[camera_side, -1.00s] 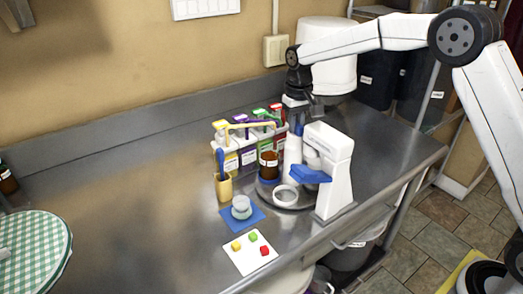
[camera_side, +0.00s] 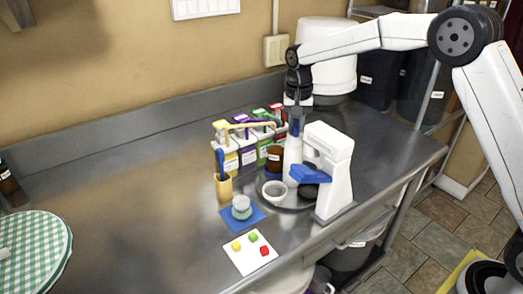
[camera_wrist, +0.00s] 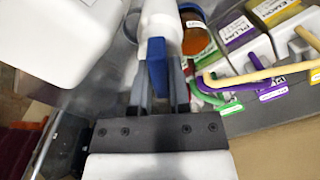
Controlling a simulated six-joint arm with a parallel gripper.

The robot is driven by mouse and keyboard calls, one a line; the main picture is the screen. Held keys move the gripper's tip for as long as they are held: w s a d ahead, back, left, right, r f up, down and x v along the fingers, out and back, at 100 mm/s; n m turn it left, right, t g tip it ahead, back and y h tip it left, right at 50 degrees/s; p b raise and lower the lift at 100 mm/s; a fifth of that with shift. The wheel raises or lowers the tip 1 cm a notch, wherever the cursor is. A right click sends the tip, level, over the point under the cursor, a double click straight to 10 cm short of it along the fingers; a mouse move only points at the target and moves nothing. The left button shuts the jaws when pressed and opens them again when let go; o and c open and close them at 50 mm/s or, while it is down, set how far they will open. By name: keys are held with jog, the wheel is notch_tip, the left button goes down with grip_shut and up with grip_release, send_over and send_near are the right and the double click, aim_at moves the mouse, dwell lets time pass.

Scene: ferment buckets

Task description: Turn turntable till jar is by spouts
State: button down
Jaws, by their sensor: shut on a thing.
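The amber jar (camera_side: 275,158), with a white label, stands at the back left of the grey turntable (camera_side: 292,208), near the dispensers. It also shows in the wrist view (camera_wrist: 197,40). The bent spouts (camera_side: 250,125) reach out from several labelled packs behind it; a yellow spout (camera_wrist: 245,78) shows in the wrist view. My gripper (camera_side: 296,130) points down over the turntable, beside a white bottle-like body (camera_side: 292,160). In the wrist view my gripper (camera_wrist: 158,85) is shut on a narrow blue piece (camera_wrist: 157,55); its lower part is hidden.
A white machine with a blue part (camera_side: 338,170) stands close on the right. A tan cup (camera_side: 223,187), a glass dish (camera_side: 241,206) and a white card with coloured cubes (camera_side: 250,260) are left and in front.

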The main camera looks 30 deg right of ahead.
jog(key=shift+w+r+m, duration=0.1)
jog(key=shift+r+m, duration=0.05)
jog(key=shift+m, duration=0.75)
jog(key=c, duration=0.6)
grip_release()
jog(key=shift+r, duration=3.85)
